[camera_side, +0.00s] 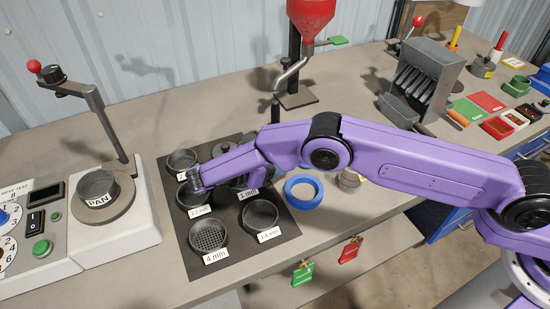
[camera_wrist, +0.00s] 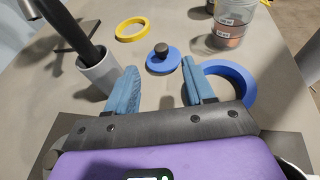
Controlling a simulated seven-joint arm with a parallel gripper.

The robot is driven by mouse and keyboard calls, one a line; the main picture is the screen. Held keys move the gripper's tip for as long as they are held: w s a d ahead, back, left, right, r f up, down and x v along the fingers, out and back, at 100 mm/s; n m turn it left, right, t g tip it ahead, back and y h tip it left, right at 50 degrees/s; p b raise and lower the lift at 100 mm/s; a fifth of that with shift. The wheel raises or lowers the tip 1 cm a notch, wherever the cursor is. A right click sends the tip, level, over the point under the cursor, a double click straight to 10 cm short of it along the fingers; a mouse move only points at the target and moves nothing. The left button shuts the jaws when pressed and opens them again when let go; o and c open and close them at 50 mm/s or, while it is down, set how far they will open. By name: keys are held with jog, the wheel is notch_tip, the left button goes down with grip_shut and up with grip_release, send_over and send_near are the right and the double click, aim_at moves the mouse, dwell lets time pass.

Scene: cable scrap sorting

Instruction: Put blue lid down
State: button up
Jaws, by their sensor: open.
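The blue lid (camera_wrist: 160,65), a flat disc with a black knob on top, lies on the grey bench in the wrist view, just beyond and between my fingertips. My gripper (camera_wrist: 162,82) is open, with its two blue fingers apart and nothing between them. A blue ring (camera_wrist: 228,78) lies right of the lid, partly behind the right finger. The blue ring also shows in the side view (camera_side: 289,192), beside the dark mat. In the side view my arm reaches over the mat, and I cannot make out the lid there.
A grey cup (camera_wrist: 100,72) stands left of my fingers, with a dark pole overlapping it. A yellow ring (camera_wrist: 136,29) lies behind the lid, and a clear jar (camera_wrist: 233,22) stands at right. Several sieves sit on the dark mat (camera_side: 240,248). A red hopper (camera_side: 311,14) stands behind.

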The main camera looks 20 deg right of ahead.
jog(key=shift+s+a+r, duration=0.15)
jog(key=shift+a+r, duration=0.05)
jog(key=shift+a, duration=0.35)
jog(key=shift+d+r, duration=0.1)
jog(key=shift+r, duration=0.2)
jog(key=s+d+r+m+g+y, duration=0.1)
jog(key=s+d+r+m+y, duration=0.2)
jog(key=s+d+r+y, duration=0.65)
jog(key=s+d+r+m+g+y, duration=0.1)
jog(key=s+d+m+y, duration=0.1)
jog(key=s+d, duration=0.6)
jog(key=s+d+r+m+y, duration=0.2)
jog(key=s+d, duration=0.6)
jog(key=s, duration=0.5)
jog(key=shift+r+m+g+y, duration=0.2)
jog(key=shift+m+g+y, duration=0.1)
jog(key=shift+g+y, duration=0.1)
